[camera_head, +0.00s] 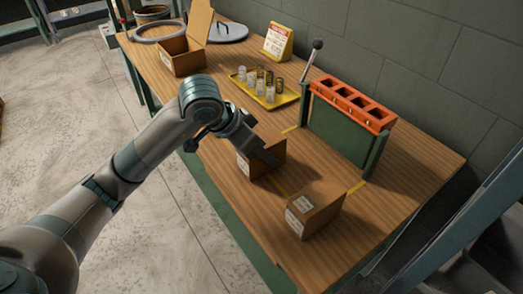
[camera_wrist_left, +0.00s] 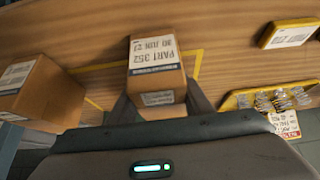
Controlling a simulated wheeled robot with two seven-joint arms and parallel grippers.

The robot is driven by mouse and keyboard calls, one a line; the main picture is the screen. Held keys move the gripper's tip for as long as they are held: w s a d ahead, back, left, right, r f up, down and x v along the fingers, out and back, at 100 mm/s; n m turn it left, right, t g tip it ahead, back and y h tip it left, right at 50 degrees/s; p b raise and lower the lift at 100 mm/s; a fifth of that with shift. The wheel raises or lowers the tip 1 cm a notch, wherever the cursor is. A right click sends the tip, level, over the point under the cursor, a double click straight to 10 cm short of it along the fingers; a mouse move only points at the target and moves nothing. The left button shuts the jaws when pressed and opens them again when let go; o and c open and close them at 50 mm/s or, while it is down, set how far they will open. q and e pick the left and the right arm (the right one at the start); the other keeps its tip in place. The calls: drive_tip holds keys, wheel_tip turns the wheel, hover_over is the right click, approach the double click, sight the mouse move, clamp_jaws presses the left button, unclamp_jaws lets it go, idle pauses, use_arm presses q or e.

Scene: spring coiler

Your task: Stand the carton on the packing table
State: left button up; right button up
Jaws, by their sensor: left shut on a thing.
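My left gripper (camera_head: 268,158) is shut on a brown carton (camera_head: 247,166) at the front edge of the packing table (camera_head: 410,190). In the left wrist view the held carton (camera_wrist_left: 156,88) sits between the two fingers, with white printed labels facing the camera, one reading PART 352. Yellow tape lines (camera_wrist_left: 197,65) show on the wood around it. I cannot tell whether its base touches the table. A second carton (camera_head: 315,208) stands on the table to the right, apart from the held one; it is at the left in the wrist view (camera_wrist_left: 38,92). My right gripper is not in view.
An orange-topped green rack (camera_head: 345,110) with a lever stands behind the cartons. A yellow tray (camera_head: 264,93) holds several small cylinders. An open box (camera_head: 183,58), a yellow sign (camera_head: 278,42) and a grey lid (camera_head: 228,32) are farther back. The table's right end is clear.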

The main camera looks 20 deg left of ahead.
use_arm(q)
drive_tip(key=o, duration=1.5)
drive_tip(key=shift+c, duration=0.2)
drive_tip(key=shift+o, duration=0.3)
drive_tip(key=shift+r, duration=0.25)
drive_tip(key=shift+v, duration=1.1)
drive_tip(key=b+v, duration=0.1)
drive_tip(key=v, duration=0.8)
drive_tip(key=shift+s+r+b, duration=0.2)
drive_tip(key=shift+b, duration=0.15)
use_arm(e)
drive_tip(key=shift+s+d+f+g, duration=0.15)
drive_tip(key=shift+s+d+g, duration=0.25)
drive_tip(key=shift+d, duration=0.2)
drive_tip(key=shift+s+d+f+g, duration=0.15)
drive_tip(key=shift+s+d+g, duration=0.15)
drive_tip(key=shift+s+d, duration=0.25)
use_arm(q)
drive_tip(key=shift+a, duration=0.1)
